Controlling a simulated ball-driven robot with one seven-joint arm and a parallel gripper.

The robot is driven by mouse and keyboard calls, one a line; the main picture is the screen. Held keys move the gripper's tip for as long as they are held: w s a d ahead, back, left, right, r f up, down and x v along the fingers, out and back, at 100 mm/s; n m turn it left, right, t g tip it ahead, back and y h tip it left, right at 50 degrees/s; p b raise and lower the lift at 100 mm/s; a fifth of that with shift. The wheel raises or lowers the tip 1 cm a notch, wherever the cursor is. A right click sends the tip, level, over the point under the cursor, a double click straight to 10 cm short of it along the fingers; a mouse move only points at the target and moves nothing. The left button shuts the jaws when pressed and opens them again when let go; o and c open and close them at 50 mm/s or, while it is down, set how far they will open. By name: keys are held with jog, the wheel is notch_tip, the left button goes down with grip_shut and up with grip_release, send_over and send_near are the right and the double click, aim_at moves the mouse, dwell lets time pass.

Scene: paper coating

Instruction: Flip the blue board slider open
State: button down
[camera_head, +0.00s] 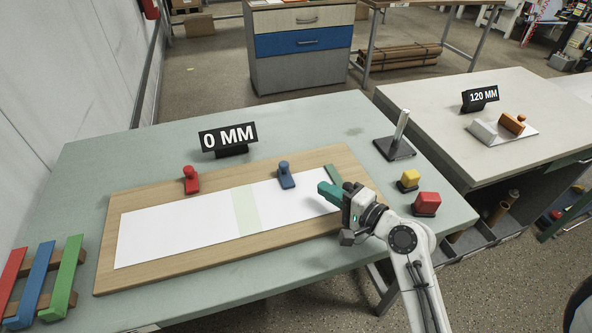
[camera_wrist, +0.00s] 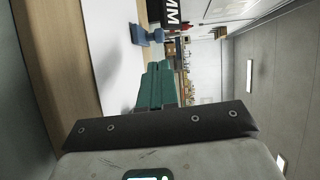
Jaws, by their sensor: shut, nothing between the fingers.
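The blue board slider (camera_head: 286,175) stands on the far edge of the white paper (camera_head: 180,226) on the wooden board (camera_head: 104,262). It also shows at the top of the wrist view (camera_wrist: 141,35), ahead of my fingers. My gripper (camera_head: 322,190) has teal fingers and is shut and empty. It is above the right end of the paper, to the right of the blue slider and apart from it. In the wrist view the teal fingers (camera_wrist: 157,85) lie together.
A red slider (camera_head: 191,179) stands left on the board, and a green strip (camera_head: 334,175) lies at its right end. A "0 MM" sign (camera_head: 228,138) stands behind. Coloured bars (camera_head: 40,280) lie front left.

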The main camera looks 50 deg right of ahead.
aim_at(288, 167)
jog(key=w, duration=0.3)
jog(key=w+d+f+p, duration=0.1)
jog(key=w, duration=0.3)
jog(key=w+p, duration=0.1)
jog(key=w, duration=0.2)
jog(key=shift+w+d+f, duration=0.2)
jog(key=shift+w, duration=0.05)
jog(key=shift+w+d, duration=0.45)
jog(key=shift+w, duration=0.25)
jog(key=shift+w+d, duration=0.45)
jog(key=shift+w, duration=0.25)
jog(key=shift+s, duration=0.1)
